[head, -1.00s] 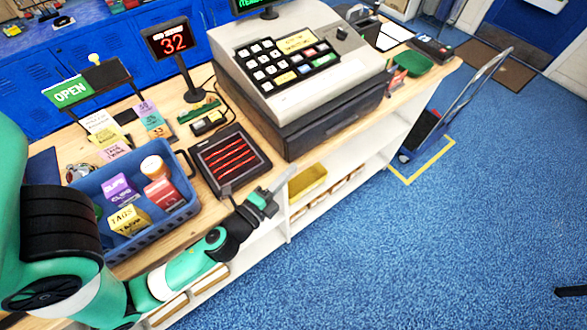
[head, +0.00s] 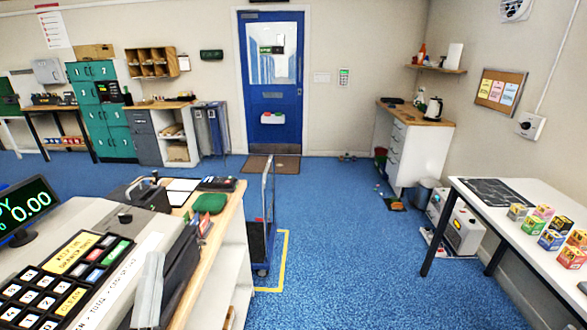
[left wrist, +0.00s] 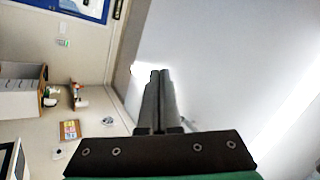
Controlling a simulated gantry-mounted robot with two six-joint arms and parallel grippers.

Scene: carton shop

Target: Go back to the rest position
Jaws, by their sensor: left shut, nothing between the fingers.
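My left gripper (head: 153,262) shows at the bottom left of the head view, as pale grey fingers pointing up in front of the cash register (head: 75,265). Its arm is out of the picture. In the left wrist view the two dark fingers (left wrist: 160,76) lie together, shut and empty. I cannot tell whether the fingers touch the register. My right gripper is in neither view.
The wooden counter (head: 228,215) carries the register and a green pad (head: 210,203). A blue trolley (head: 262,235) stands beside it. A white table (head: 500,212) with several small boxes (head: 552,240) is at right. Blue floor (head: 370,275) between them is clear.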

